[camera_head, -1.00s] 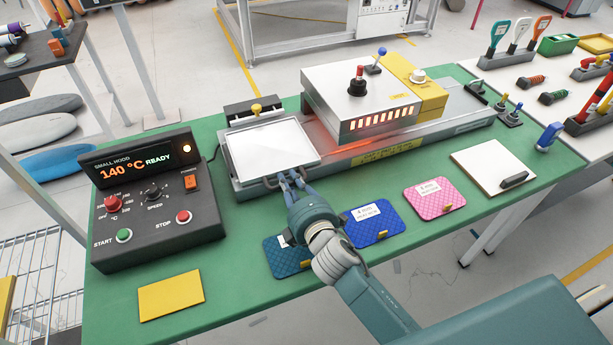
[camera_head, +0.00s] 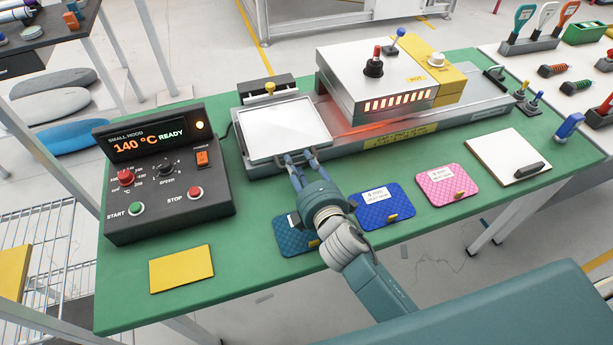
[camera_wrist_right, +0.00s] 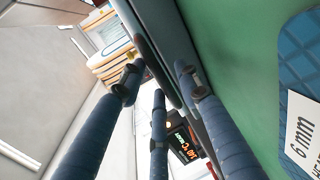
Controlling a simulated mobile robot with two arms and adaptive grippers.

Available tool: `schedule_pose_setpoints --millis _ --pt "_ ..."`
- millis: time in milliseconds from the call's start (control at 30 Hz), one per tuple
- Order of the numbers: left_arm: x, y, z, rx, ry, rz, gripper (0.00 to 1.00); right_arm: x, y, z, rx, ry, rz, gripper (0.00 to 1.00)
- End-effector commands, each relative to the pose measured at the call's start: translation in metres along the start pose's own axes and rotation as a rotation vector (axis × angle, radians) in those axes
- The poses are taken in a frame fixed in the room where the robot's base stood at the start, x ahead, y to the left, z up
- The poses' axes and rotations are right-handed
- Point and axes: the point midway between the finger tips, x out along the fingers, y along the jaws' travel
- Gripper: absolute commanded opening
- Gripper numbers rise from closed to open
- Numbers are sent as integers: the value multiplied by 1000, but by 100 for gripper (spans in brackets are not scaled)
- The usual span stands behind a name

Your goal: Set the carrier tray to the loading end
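The carrier tray (camera_head: 285,128), a pale flat plate with a raised rim, sits at the left end of the grey track (camera_head: 470,124), left of the glowing heater hood (camera_head: 385,82). My right gripper (camera_head: 300,156) is at the tray's front edge, by its small dark handle. Its fingers are spread apart there. In the right wrist view the fingers of my right gripper (camera_wrist_right: 160,85) also stand apart, with a dark grey edge beyond them. Whether a finger still touches the handle is hard to tell. My left gripper is not in view.
The control box (camera_head: 160,168) reading 140 °C READY stands left of the tray. Teal, blue (camera_head: 383,206) and pink (camera_head: 447,185) pads lie in front of the track. A yellow plate (camera_head: 181,269) lies front left; a white board (camera_head: 507,156) lies right. Green table shows between them.

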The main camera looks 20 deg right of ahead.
Motion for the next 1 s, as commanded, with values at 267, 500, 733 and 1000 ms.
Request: schedule_pose_setpoints --millis 267,500,733,1000 --pt "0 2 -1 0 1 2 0 -59 -2 -2 1 2 -4 33" --pt "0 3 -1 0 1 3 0 -98 -2 -2 1 3 -4 33" --pt "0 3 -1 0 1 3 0 -109 -1 -2 0 2 -2 33" --pt "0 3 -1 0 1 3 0 -109 -1 -2 0 2 -2 33"
